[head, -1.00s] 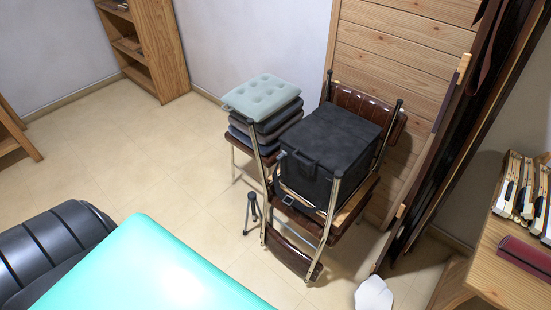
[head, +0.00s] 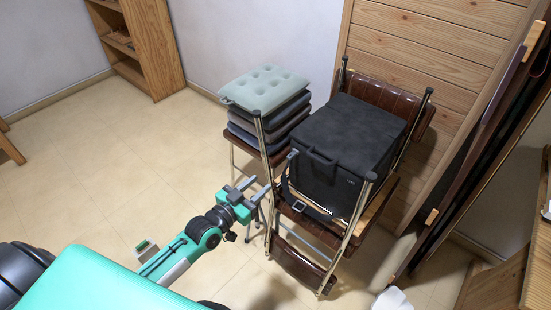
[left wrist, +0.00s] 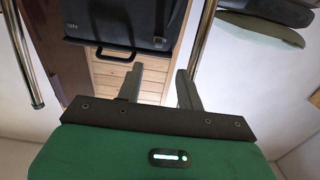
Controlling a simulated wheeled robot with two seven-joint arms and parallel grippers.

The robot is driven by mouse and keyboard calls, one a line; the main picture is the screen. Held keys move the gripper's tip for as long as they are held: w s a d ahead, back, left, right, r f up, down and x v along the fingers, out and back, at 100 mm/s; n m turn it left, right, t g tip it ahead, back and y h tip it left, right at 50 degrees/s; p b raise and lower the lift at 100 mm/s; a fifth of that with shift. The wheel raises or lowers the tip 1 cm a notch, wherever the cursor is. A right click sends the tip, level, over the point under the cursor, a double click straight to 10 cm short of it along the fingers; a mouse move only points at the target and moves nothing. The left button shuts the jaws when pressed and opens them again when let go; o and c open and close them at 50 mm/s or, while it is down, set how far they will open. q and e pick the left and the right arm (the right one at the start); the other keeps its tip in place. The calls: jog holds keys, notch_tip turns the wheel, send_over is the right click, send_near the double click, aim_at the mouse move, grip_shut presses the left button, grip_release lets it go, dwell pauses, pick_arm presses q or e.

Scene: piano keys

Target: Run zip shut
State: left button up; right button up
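A black box-shaped bag (head: 345,150) with a flat top and a front handle sits on a brown folding chair (head: 300,258). I cannot make out a zip or its pull in either view. My left gripper (head: 256,188) is left of the bag, close to the chair's front leg, and empty. In the left wrist view, its two fingers (left wrist: 158,74) are spread apart, with the bag (left wrist: 118,20) and its handle beyond them. My right gripper is out of view.
A stack of cushions (head: 266,92) stands on another seat left of the bag. Chrome chair posts (head: 357,215) rise around the bag. A wooden bookshelf (head: 140,45) is at the back left.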

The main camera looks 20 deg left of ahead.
aim_at(288, 158)
pick_arm(q)
jog(key=x, duration=0.9)
jog(key=r+x, duration=0.1)
jog(key=x, duration=0.3)
jog(key=shift+w+d, duration=0.2)
jog(key=shift+w, duration=0.2)
grip_shut()
